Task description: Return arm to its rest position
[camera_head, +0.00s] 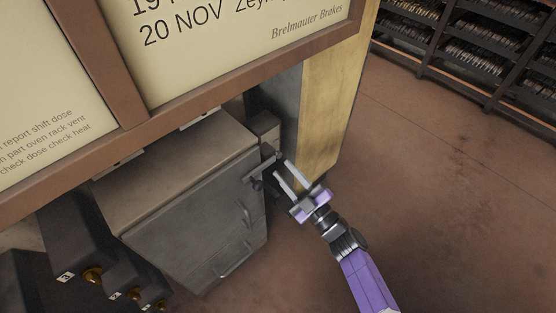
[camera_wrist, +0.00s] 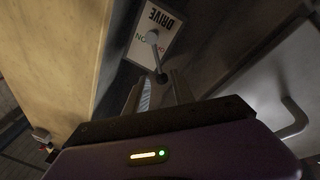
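My gripper (camera_head: 289,177) is at the end of my purple arm, in front of the grey cabinet's right side. Its two fingers stand apart, and no object shows between them. In the wrist view, my gripper (camera_wrist: 158,92) points toward a small lever (camera_wrist: 153,38) with a round knob, set on a white plate (camera_wrist: 158,30) marked DRIVE. The fingertips look close to the lever's base but apart from it; the exact gap is hard to judge.
The grey cabinet (camera_head: 190,215) with handles stands left of my gripper. Numbered dark boxes (camera_head: 75,250) are at lower left. Shelving (camera_head: 480,50) is at upper right. The brown floor (camera_head: 440,190) at right is clear.

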